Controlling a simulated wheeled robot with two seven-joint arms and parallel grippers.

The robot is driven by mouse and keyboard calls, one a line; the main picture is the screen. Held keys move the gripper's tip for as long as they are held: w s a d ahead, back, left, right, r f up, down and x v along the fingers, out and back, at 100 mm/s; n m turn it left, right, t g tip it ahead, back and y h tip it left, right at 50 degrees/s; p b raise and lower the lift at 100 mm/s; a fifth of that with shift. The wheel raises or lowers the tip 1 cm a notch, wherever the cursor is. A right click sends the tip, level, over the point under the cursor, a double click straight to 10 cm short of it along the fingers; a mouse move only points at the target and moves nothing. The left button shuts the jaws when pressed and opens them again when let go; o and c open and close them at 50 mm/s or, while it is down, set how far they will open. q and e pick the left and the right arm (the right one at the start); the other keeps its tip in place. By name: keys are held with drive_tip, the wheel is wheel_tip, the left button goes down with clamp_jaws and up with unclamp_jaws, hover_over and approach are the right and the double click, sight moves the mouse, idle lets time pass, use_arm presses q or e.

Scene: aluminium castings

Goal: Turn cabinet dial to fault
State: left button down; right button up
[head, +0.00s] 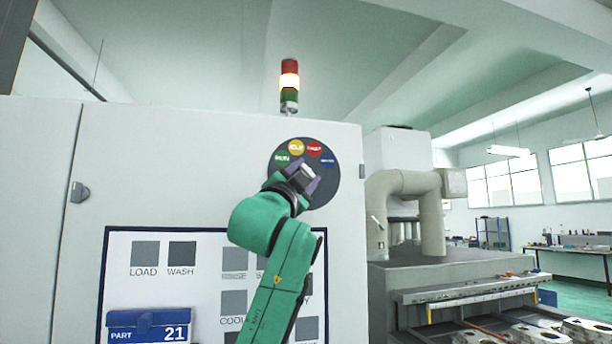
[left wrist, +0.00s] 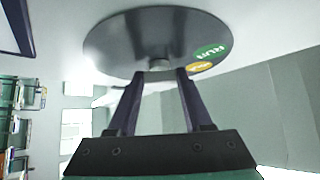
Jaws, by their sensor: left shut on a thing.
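The cabinet dial (head: 329,182) is a dark round plate on the white cabinet front, with a green RUN label (head: 283,158), a yellow IDLE label (head: 296,147), a red label (head: 314,148) that is too small to read surely, and a blue label (head: 328,160). My left gripper (head: 305,181) reaches up to the dial's middle. Which label the knob points to cannot be told. My right gripper is not in view.
A signal tower (head: 289,85) with a bright middle band stands on the cabinet (head: 215,125). Below the dial is a panel with squares and a blue PART 21 holder (head: 150,326). At right are a pipe (head: 431,215) and a bench with castings (head: 527,334).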

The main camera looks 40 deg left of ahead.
use_arm(q)
drive_tip(key=m+g+h, duration=0.1)
drive_tip(key=m, duration=0.1)
drive_tip(key=m+g+h, duration=0.1)
drive_tip(key=m+h, duration=0.1)
drive_tip(key=m+g+h, duration=0.1)
drive_tip(key=m, duration=0.2)
drive_tip(key=shift+s+a+r, duration=0.1)
drive_tip(key=shift+s+r, duration=0.05)
drive_tip(key=shift+r, duration=0.15)
drive_tip(key=m+g+h, duration=0.1)
drive_tip(key=m+g, duration=0.1)
drive_tip(key=shift+r+m+g, duration=0.15)
drive_tip(key=shift+m+g, duration=1.05)
drive_tip(key=shift+g, duration=0.1)
drive_tip(key=shift+c, duration=1.6)
unclamp_jaws()
drive_tip(key=shift+r, duration=0.1)
drive_tip(key=b+v, duration=0.1)
drive_tip(key=v, duration=1.3)
drive_tip(key=shift+b, duration=0.4)
